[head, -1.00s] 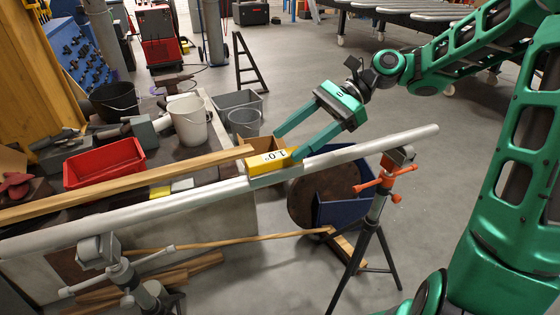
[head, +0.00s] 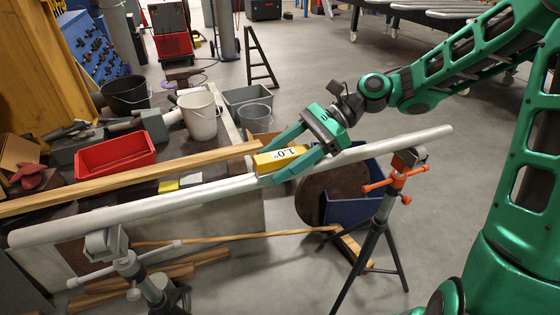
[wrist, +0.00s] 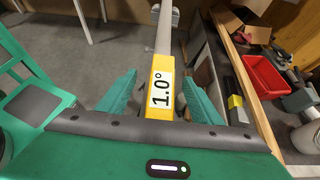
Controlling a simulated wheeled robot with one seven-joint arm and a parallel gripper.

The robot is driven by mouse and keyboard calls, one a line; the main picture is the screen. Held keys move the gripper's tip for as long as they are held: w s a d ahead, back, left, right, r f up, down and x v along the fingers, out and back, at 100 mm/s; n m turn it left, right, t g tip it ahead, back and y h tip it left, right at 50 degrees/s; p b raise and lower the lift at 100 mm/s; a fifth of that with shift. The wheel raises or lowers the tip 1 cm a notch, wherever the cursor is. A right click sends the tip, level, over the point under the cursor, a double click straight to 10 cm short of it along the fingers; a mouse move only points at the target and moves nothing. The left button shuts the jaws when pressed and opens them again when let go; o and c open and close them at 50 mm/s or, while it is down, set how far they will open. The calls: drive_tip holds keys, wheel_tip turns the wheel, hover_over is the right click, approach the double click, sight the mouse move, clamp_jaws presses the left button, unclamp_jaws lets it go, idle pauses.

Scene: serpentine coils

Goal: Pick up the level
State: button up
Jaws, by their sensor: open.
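The level is a yellow block marked 1.0° (head: 277,160), lying along the top of a long grey pipe (head: 180,200) in the head view. My gripper (head: 272,165) is open, with one green finger on each side of the level. In the wrist view the level (wrist: 160,88) lies between the two spread fingers of my gripper (wrist: 158,88), with gaps visible on both sides. Part of the level is hidden by the near finger in the head view.
The pipe rests on an orange-handled stand (head: 390,185) at right and a grey stand (head: 118,258) at left. A wooden beam (head: 150,177) runs close behind the pipe. A bench holds a red bin (head: 115,154) and a white bucket (head: 200,118).

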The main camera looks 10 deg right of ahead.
drive_tip(key=shift+x, duration=1.3)
drive_tip(key=shift+c, duration=0.6)
drive_tip(key=c, duration=1.2)
drive_tip(key=shift+r, duration=0.1)
